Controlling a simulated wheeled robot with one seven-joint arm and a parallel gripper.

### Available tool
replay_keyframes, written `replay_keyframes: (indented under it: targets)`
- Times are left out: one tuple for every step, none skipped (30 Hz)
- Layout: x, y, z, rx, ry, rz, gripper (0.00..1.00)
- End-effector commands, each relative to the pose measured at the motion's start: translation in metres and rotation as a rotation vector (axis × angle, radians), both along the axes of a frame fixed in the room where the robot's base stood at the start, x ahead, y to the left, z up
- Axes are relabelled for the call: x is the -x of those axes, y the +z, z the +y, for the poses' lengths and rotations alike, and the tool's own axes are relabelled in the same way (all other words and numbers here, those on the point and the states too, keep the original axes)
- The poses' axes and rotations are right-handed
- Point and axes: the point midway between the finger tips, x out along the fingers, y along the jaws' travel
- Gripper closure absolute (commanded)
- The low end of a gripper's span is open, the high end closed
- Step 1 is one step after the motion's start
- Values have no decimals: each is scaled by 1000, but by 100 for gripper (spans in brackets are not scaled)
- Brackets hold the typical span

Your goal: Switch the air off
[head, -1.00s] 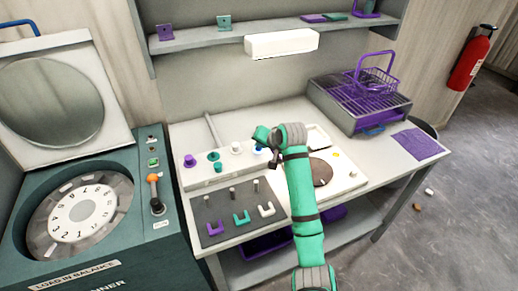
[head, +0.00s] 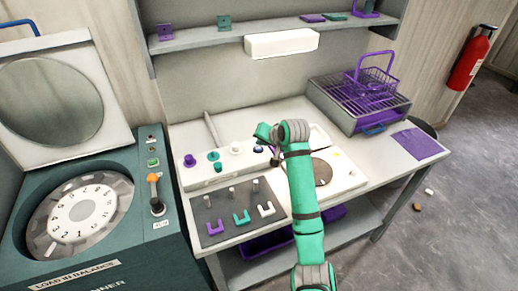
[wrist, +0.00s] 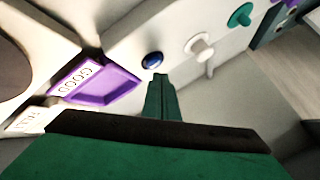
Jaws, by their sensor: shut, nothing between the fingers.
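A round dark blue button (wrist: 152,60) sits on the pale panel in the wrist view, and it shows small in the head view (head: 258,149). My gripper (wrist: 159,78) is shut and empty, with its tip just short of the button in the picture; I cannot tell whether they touch. In the head view my gripper (head: 273,158) hangs over the bench beside the button, partly hidden by my wrist. No air label is readable.
White (head: 235,148), teal (head: 213,156) and purple (head: 189,160) knobs stand in a row left of the button. A purple tray labelled GOOD (wrist: 105,88) lies left of the fingers in the wrist view. A spinner (head: 80,212) stands at left.

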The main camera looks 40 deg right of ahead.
Motion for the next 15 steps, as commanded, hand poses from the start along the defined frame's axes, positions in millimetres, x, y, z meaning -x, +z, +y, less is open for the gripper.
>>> replay_keyframes:
  targets:
    - [-1, 0, 1, 0, 2, 0, 100]
    - [-1, 0, 1, 0, 2, 0, 100]
    - [-1, 0, 2, 0, 2, 0, 100]
    - [-1, 0, 2, 0, 2, 0, 100]
    - [-1, 0, 2, 0, 2, 0, 100]
    - [-1, 0, 2, 0, 3, -1, 100]
    - [-1, 1, 2, 0, 3, -1, 100]
    - [-1, 1, 2, 0, 3, -1, 100]
    - [-1, 3, 2, 0, 3, -1, 100]
    - [-2, 4, 2, 1, 2, -1, 100]
    - [-2, 6, 2, 1, 3, -1, 100]
    - [-2, 9, 2, 1, 2, -2, 100]
    - [-1, 11, 1, 1, 2, -2, 100]
    - [-1, 14, 1, 1, 2, -2, 100]
    - [-1, 17, 1, 1, 1, -1, 100]
